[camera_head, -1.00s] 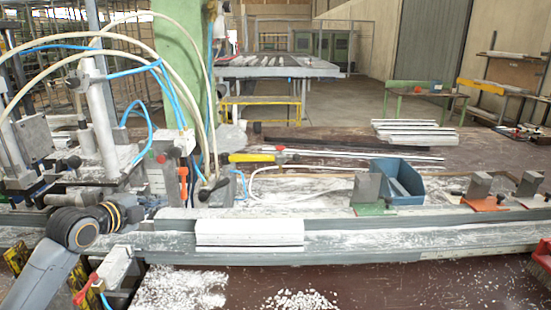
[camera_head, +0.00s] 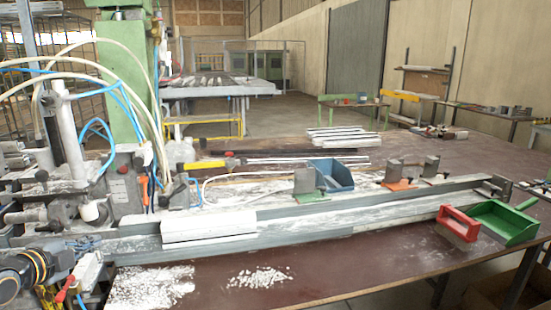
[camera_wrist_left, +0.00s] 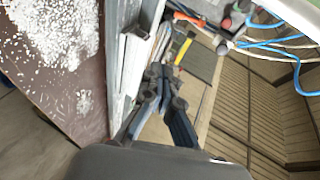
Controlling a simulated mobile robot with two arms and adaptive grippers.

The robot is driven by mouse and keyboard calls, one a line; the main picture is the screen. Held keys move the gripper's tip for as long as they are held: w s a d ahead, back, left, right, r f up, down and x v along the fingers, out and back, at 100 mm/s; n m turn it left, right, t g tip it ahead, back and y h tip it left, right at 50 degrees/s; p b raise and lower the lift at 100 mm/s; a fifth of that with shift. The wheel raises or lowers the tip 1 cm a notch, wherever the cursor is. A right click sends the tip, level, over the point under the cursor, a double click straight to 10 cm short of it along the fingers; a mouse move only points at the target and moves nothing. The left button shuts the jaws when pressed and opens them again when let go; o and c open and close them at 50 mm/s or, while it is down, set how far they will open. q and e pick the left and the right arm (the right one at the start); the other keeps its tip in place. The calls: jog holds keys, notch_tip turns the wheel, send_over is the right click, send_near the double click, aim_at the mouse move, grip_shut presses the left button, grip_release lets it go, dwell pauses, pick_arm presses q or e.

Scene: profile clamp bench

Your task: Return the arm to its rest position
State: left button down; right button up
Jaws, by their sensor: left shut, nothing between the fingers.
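My left arm shows at the lower left edge of the head view as a dark wrist joint (camera_head: 25,272) with gold rings. It is in front of the clamp machine's left end. My left gripper (camera_wrist_left: 158,76) shows in the left wrist view with its dark fingers together and nothing between them. Its fingertips cannot be made out in the head view. A white profile piece (camera_head: 208,228) lies on the long grey rail (camera_head: 330,225), apart from the arm. My right gripper is in neither view.
The clamp machine (camera_head: 125,185) with hoses stands beside the arm at left. A red-handled clamp part (camera_head: 62,291) is close to the wrist. A blue bin (camera_head: 333,175), a green dustpan (camera_head: 505,222) and a red brush (camera_head: 459,222) are farther right. White chips (camera_head: 262,277) lie on the table.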

pick_arm(q)
jog(key=s+d+f+n+g, duration=0.2)
jog(key=s+d+f, duration=0.2)
jog(key=f, duration=0.3)
jog(key=s+d+f+n+g, duration=0.2)
jog(key=s+d+f, duration=0.25)
jog(key=f, duration=0.35)
jog(key=s+d+f+n+g, duration=0.2)
jog(key=s+d+f, duration=0.25)
jog(key=f, duration=0.25)
jog(key=s+d+f+n+g+y, duration=0.1)
jog(key=s+d+f+n+g, duration=0.25)
jog(key=s, duration=0.65)
jog(key=s+d+f+n+g, duration=0.1)
jog(key=s+d+f+n, duration=0.35)
jog(key=s, duration=0.65)
notch_tip(320, 180, down, 24)
jog(key=r+n+g, duration=0.1)
jog(key=s+a+f+g, duration=0.1)
jog(key=s+a+f, duration=0.1)
jog(key=s+f, duration=1.5)
jog(key=shift+s+a+f+g, duration=0.25)
jog(key=shift+f+g, duration=0.1)
jog(key=shift+f, duration=0.3)
